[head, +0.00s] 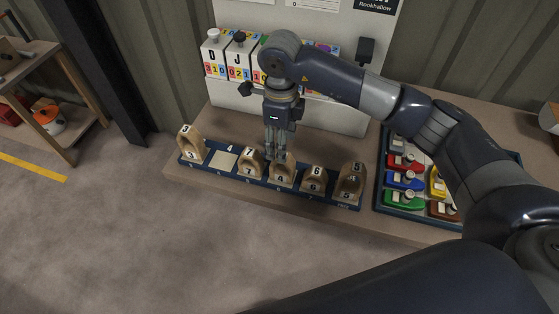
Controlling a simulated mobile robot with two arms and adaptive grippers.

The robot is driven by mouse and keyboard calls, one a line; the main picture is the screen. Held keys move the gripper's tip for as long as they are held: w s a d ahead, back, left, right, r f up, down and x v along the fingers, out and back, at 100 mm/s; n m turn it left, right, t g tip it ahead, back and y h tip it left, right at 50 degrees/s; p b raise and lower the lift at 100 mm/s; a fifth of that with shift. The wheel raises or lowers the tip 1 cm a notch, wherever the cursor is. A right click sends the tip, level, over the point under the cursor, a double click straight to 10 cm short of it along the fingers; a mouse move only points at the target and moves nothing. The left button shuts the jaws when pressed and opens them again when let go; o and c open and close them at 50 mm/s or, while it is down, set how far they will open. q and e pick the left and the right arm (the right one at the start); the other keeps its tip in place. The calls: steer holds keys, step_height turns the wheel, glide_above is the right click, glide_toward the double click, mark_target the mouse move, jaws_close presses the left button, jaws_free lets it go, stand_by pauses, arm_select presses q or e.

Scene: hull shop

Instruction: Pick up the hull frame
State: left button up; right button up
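Several wooden arch-shaped hull frames with number plates stand upright in a long blue rack (228,176) at the front of the bench. They include a frame marked 3 (190,146) at the left end, a 7 (249,162), a 6 (315,180) and a 5 (351,184) at the right end. The second place holds only a pale plate marked 4. My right gripper (274,155) points down at the top of the fourth-place hull frame (281,178). Its fingers overlap that frame's top; contact and finger gap are unclear. My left gripper is out of view.
A dark tray (381,194) of coloured toy boats lies right of the rack. White lettered boxes (213,58) stand behind, against a pale panel (345,122), partly hidden by my arm. A wooden shelf (40,52) and dark post (100,75) are left. Open floor lies in front.

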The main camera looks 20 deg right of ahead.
mark_target(283, 166)
steer(key=f, duration=0.1)
steer(key=s+f, duration=0.1)
steer(key=f, duration=0.1)
steer(key=shift+f+p, duration=0.2)
steer(key=shift+p, duration=0.2)
steer(key=shift+w+f, duration=0.1)
steer(key=shift+f, duration=0.2)
steer(key=shift+f+p, duration=0.3)
steer(key=shift+f, duration=0.05)
step_height(283, 166, down, 3)
steer(key=shift+d+f+p, duration=0.15)
steer(key=shift+f+p, duration=0.05)
steer(key=shift+p, duration=0.65)
steer(key=shift+f, duration=0.6)
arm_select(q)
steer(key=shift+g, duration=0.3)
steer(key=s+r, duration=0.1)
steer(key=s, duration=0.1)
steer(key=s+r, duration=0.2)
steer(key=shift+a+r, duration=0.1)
arm_select(e)
steer(key=c, duration=1.2)
